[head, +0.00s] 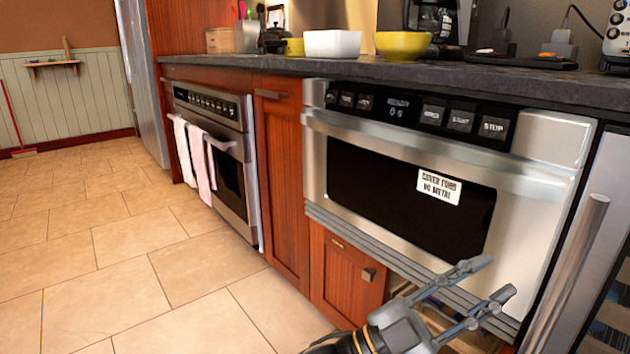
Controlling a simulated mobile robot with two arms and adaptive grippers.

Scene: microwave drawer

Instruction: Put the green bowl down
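A yellow-green bowl (403,46) sits upright on the dark countertop (470,72), above the microwave drawer. It is the nearest match to a green bowl. A smaller yellow-green bowl (293,47) stands further left, partly behind a white bowl (332,44). My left gripper (494,280) is low in front of the microwave drawer's bottom edge, well below the counter. Its two fingers are spread apart and I see nothing held between them. My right gripper is out of view.
The steel microwave drawer (335,150) is closed, with a paper label on its dark window. A vertical metal handle (568,275) stands at the right. A coffee maker (440,20) is behind the bowls. An oven (222,165) with towels is at left.

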